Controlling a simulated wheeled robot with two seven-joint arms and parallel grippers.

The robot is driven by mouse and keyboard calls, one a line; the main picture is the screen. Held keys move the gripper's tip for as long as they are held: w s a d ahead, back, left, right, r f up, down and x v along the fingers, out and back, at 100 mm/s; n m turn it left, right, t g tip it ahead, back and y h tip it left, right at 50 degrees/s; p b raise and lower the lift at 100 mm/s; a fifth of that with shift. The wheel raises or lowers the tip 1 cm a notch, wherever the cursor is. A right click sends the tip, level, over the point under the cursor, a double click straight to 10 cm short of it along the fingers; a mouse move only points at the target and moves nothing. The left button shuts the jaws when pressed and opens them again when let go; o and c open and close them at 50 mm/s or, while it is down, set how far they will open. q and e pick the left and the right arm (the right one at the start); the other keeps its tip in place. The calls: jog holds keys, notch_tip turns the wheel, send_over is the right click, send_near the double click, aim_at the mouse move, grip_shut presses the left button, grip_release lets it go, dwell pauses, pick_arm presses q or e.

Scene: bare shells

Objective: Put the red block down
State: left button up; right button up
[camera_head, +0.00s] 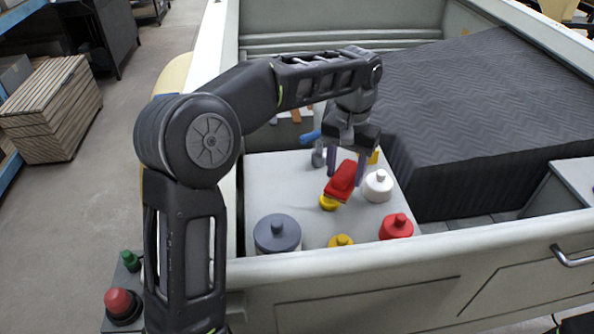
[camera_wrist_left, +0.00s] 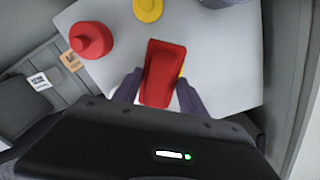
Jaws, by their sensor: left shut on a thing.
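The red block (camera_head: 341,181) is tilted between the fingers of my left gripper (camera_head: 346,166), above a pale tabletop (camera_head: 290,181). My left gripper is shut on it. In the left wrist view the red block (camera_wrist_left: 163,75) sits between the two dark fingers of the left gripper (camera_wrist_left: 158,92). A small yellow piece (camera_head: 328,203) shows just below the block's lower end in the head view. I cannot tell whether the block touches it or the tabletop. My right gripper is not in view.
Around the block stand a white lidded pot (camera_head: 377,187), a red one (camera_head: 396,227), a grey one (camera_head: 277,235) and a yellow one (camera_head: 341,241). A blue-handled tool (camera_head: 310,136) lies behind. A dark quilted block (camera_head: 480,100) rises at right. The tabletop's left part is bare.

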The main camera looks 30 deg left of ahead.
pick_arm(q)
jog(key=s+a+r+n, duration=0.1)
jog(key=s+a+n, duration=0.2)
jog(key=a+n, duration=0.3)
jog(key=s+a+n+b, duration=0.1)
jog(key=s+a+n, duration=0.2)
jog(key=a, duration=0.7)
jog(key=shift+a+r+n, duration=0.15)
jog(key=shift+r+n, duration=0.2)
jog(key=shift+n, duration=1.05)
jog(key=shift+f, duration=3.15)
jog(key=shift+f+p, duration=0.5)
jog(key=shift+f, duration=1.35)
jog(key=shift+f, duration=0.1)
